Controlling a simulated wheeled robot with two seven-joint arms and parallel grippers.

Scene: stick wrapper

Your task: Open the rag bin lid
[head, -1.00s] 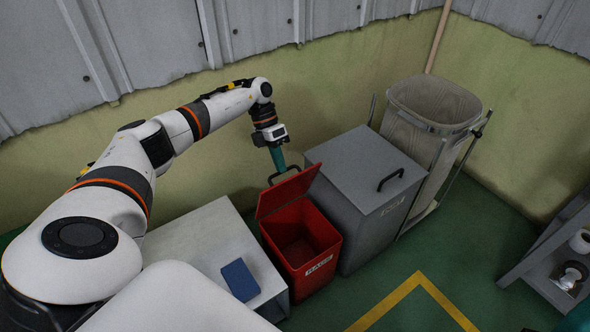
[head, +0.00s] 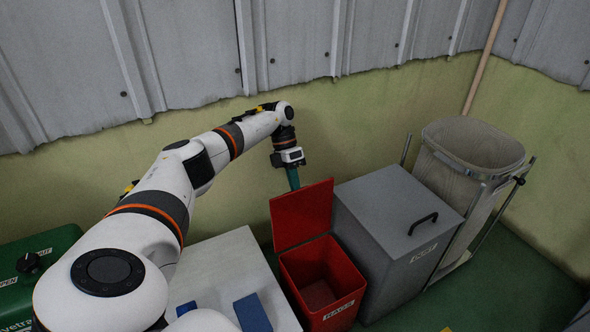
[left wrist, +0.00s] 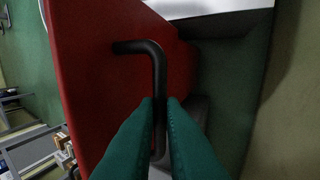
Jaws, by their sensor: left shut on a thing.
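The red rag bin (head: 322,284) stands on the floor with a label on its front. Its red lid (head: 302,212) is raised to about upright, and the inside of the bin shows. My left gripper (head: 294,184) is behind the lid's upper edge. In the left wrist view, its green fingers (left wrist: 160,104) are shut on the black lid handle (left wrist: 157,75), which stands on the lid's outer face (left wrist: 100,70). The handle is hidden behind the lid in the head view. My right gripper is not in view.
A grey lidded bin (head: 395,215) stands right of the rag bin, with a bag cart (head: 470,150) beyond it. A white-topped surface (head: 225,265) with a blue block (head: 252,312) is at the left. The wall is close behind.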

